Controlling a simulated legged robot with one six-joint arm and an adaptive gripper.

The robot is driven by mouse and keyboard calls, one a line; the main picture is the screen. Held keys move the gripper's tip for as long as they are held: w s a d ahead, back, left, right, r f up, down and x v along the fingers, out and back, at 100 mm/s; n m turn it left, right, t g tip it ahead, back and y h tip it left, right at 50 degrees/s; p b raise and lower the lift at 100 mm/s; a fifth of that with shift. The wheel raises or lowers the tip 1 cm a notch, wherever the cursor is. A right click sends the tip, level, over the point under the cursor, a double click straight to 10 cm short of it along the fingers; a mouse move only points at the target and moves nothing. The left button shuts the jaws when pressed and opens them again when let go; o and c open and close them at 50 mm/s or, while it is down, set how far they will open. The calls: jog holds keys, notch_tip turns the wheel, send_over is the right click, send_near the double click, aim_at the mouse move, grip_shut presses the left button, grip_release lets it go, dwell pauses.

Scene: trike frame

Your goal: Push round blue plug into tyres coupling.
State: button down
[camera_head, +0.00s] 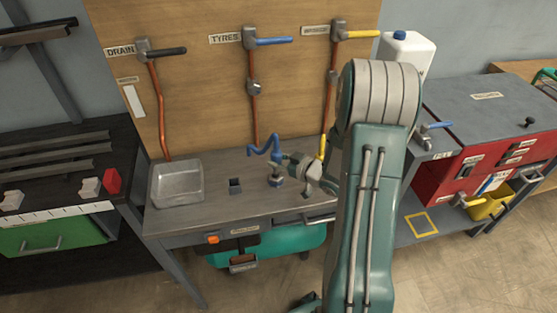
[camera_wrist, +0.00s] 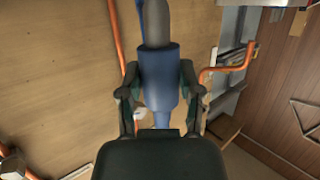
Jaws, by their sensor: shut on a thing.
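The blue plug (camera_wrist: 160,75) is a round blue cylinder with a grey end, held between both fingers of my gripper (camera_wrist: 160,88) in the wrist view. A narrower blue part shows below it. In the head view my gripper (camera_head: 297,166) is low over the bench, and a bent blue piece (camera_head: 263,147) shows at its left; the plug's body is hard to make out there. The TYRES pipe (camera_head: 254,118) runs down the board under a blue lever (camera_head: 273,41).
The DRAIN pipe (camera_head: 157,105) and a yellow-levered pipe (camera_head: 331,90) flank it. A metal tray (camera_head: 176,184), a small dark square holder (camera_head: 235,186) and a blue-based fitting (camera_head: 276,182) stand on the bench. A red cabinet (camera_head: 440,185) is at the right.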

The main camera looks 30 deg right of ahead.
jog(key=shift+a, duration=0.15)
jog(key=shift+f, duration=1.35)
dwell(0.4)
jog(key=shift+r, duration=0.2)
jog(key=shift+r, duration=0.95)
jog(key=shift+f, duration=1.15)
dwell(1.0)
jog(key=shift+c, duration=1)
grip_release()
